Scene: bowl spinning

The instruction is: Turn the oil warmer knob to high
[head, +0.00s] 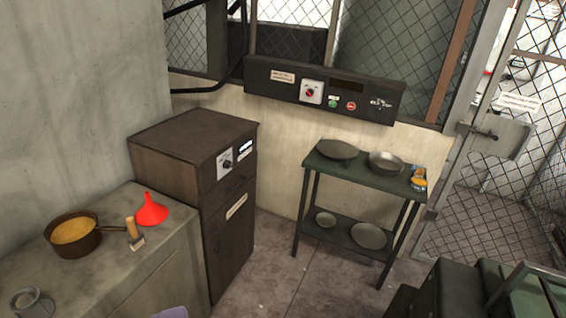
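A dark brown cabinet (195,150) stands against the left wall. A knob (226,162) on a white plate is on its front, near the top. A long black panel (318,75) on the back wall carries a red knob (310,92) on a white plate, with a green button (333,103) and a red button (351,106) beside it. The labels are too small to read, so I cannot tell which knob is the oil warmer's, or its setting. My gripper is not in view.
A grey counter (165,250) at left holds a pan (74,236) with yellow contents, a brush (134,234) and a red funnel (152,209). A green two-shelf table (335,169) holds several bowls. Floor (265,270) shows clear between cabinet and table. Dark green furniture (455,292) is lower right.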

